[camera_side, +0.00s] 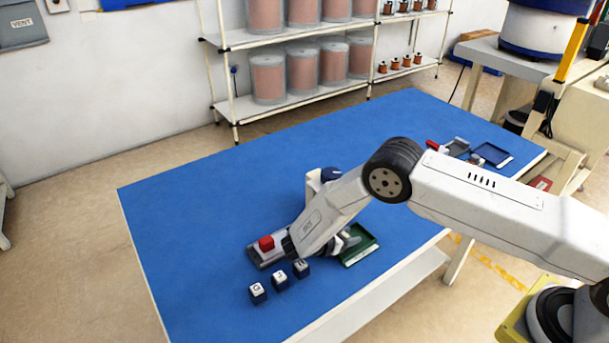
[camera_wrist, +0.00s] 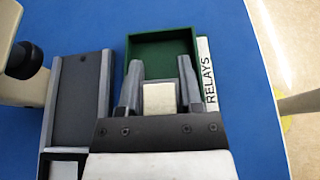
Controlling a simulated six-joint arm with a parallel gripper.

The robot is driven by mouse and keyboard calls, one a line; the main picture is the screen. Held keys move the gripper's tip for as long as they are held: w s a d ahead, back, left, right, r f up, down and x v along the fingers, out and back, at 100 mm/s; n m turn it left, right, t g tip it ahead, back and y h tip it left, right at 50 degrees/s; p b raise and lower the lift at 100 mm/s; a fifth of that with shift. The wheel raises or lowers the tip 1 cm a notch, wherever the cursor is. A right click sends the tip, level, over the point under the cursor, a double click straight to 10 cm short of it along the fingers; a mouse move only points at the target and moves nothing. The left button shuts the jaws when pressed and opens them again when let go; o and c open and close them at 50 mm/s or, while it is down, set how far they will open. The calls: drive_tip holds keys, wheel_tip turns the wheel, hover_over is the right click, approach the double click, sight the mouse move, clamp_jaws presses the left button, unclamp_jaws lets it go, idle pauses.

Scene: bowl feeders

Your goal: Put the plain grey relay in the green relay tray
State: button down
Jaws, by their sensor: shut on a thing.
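The green relay tray (camera_wrist: 165,32) lies ahead of my gripper in the wrist view, with a white "RELAYS" label along its right side. My gripper (camera_wrist: 160,70) is shut on a plain pale grey block, the grey relay (camera_wrist: 159,98). The relay sits between the fingers over the near part of the tray. I cannot tell whether it touches the tray floor. In the side view the green tray (camera_side: 367,246) shows partly, at the right of my wrist. My arm hides most of the gripper and the relay there.
A dark grey holder (camera_wrist: 80,95) lies left of the green tray. Several lettered dark blocks (camera_side: 280,280) stand in front. The left of the table is clear.

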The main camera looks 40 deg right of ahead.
drive_tip(key=shift+s+d+f, duration=0.1)
drive_tip(key=shift+f, duration=0.65)
drive_tip(key=shift+c, duration=0.9)
unclamp_jaws()
drive_tip(key=shift+s, duration=0.1)
drive_tip(key=shift+f, duration=0.1)
drive_tip(key=v, duration=0.5)
drive_tip(key=shift+w+a+r, duration=0.2)
drive_tip(key=shift+a+r, duration=0.05)
drive_tip(key=shift+a, duration=0.05)
wheel_tip(320, 180, up, 5)
drive_tip(key=shift+r, duration=1.05)
